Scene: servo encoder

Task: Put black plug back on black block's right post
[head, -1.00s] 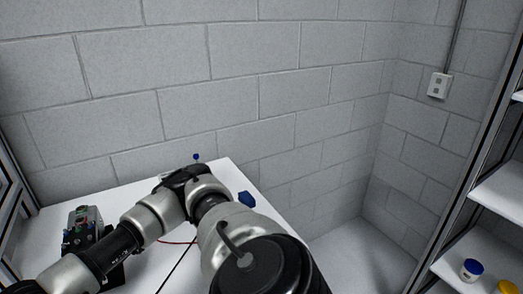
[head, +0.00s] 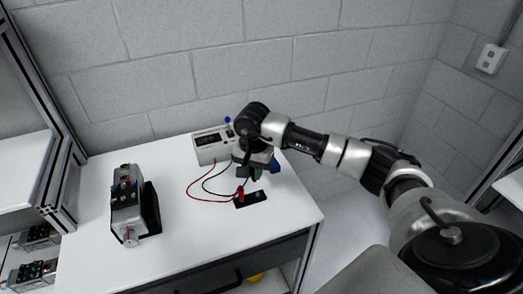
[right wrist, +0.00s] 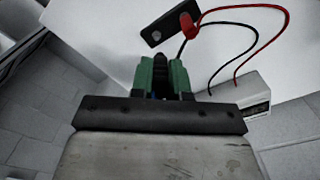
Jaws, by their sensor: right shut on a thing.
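The black block (head: 248,201) lies on the white table and carries the red plug (head: 241,194) on its left post. Its right post (head: 258,194) is bare. In the right wrist view the block (right wrist: 160,35) lies beyond the fingertips, with the red plug (right wrist: 187,26) on it. My right gripper (right wrist: 163,75) has green fingers shut on the black plug (right wrist: 161,80), from which a black wire runs. In the head view my right gripper (head: 256,170) is just above and behind the block, apart from it; the plug is hard to make out there. My left gripper is not in view.
A white meter (head: 212,146) stands at the back, with red and black wires running from it. A grey machine with a black bracket (head: 128,203) stands at left. The table (head: 190,240) is clear in front.

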